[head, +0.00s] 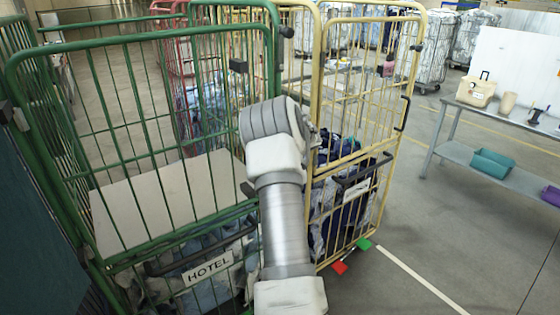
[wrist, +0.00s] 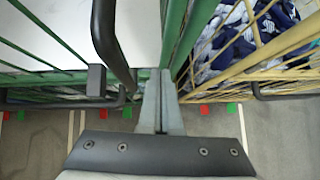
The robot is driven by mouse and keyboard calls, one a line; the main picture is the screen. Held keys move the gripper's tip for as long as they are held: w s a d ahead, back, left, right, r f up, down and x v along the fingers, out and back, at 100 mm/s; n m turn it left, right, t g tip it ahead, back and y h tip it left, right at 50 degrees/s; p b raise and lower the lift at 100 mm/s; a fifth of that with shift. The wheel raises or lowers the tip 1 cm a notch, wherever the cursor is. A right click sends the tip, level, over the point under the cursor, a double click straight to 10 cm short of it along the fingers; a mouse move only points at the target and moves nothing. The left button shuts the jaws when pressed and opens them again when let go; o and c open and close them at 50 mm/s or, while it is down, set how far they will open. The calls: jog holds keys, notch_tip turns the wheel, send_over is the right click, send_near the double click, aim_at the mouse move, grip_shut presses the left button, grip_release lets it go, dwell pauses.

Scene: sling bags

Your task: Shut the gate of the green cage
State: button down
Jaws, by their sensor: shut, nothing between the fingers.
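The green cage (head: 140,45) stands at the left, with a barred front and a beige board (head: 165,195) inside. A white HOTEL sign (head: 208,267) hangs on its lower front, below a dark bar. I cannot tell from here whether its gate is fully closed. My gripper is hidden behind my arm in the head view. In the wrist view my gripper (wrist: 160,78) is shut and empty, its fingertips close to green uprights (wrist: 178,35) at the cage's right front corner. A black handle (wrist: 105,35) is just left of the fingers. Contact is unclear.
A yellow cage (head: 410,75) with dark blue laundry stands close on the right, leaving a narrow gap. A red cage (head: 170,50) is behind. Red (head: 340,268) and green (head: 364,244) pieces are near the floor. A table (head: 500,115) stands right; floor before it is clear.

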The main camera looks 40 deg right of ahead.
jog(key=d+b+v, duration=0.1)
jog(key=v, duration=0.9)
jog(key=shift+s+b, duration=0.15)
jog(key=shift+b, duration=0.15)
